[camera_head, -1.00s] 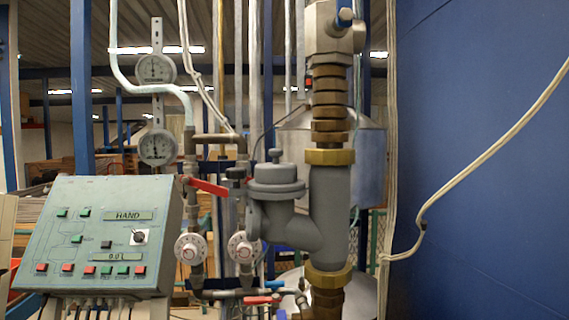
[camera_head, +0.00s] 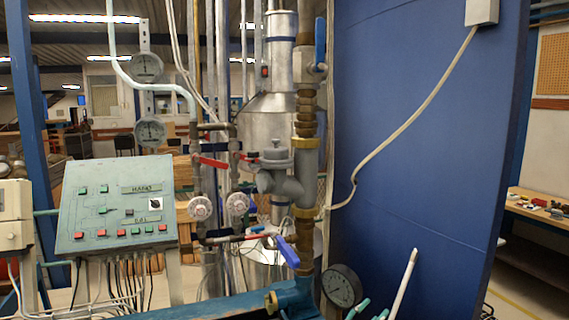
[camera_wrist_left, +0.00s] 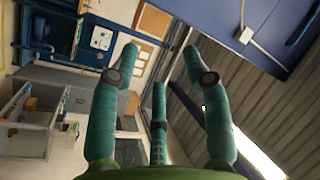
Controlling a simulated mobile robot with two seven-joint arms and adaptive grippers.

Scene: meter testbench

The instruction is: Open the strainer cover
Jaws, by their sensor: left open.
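The grey strainer (camera_head: 287,185) is a Y-shaped body on the vertical brass-fitted pipe, left of the blue panel. Its round cover (camera_head: 275,155) sits on the side branch, with a small knob on top, and looks closed. Teal fingertips of my left gripper (camera_head: 370,312) show at the bottom edge of the head view, low and right of the strainer and well apart from it. In the left wrist view, my left gripper (camera_wrist_left: 160,75) has its teal fingers spread with nothing between them. The strainer cannot be made out there. My right gripper is not in view.
A control panel (camera_head: 118,207) stands at the left. Red-handled valves (camera_head: 211,162) and white dials (camera_head: 199,208) are left of the strainer. A blue lever (camera_head: 288,251) and a pressure gauge (camera_head: 341,286) are below it. A blue wall panel (camera_head: 420,150) rises at the right.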

